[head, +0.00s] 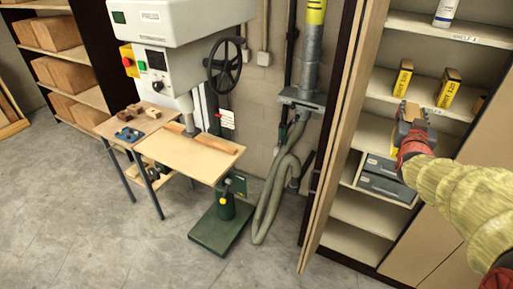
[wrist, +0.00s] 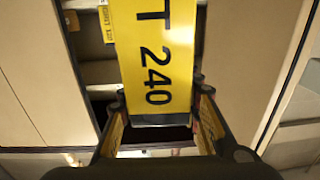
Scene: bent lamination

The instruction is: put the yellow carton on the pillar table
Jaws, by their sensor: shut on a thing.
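My gripper (wrist: 160,108) is shut on a yellow carton (wrist: 155,45) with black lettering that reads "T 240". The carton fills the upper middle of the wrist view, between the two fingers. In the head view my gripper (head: 411,120) is at the right, in front of the open cabinet's shelves, and its carton is mostly hidden there. The pillar drill's table (head: 188,160), topped with a pale wooden board, stands left of centre, well away from my gripper. A wooden strip lies along the board's back edge.
Other yellow cartons (head: 448,90) stand on a cabinet shelf above my gripper. Grey cases (head: 386,187) lie on a lower shelf. The open cabinet door (head: 338,130) and a hanging hose (head: 275,190) are between the cabinet and the drill. A side bench (head: 115,128) holds small parts.

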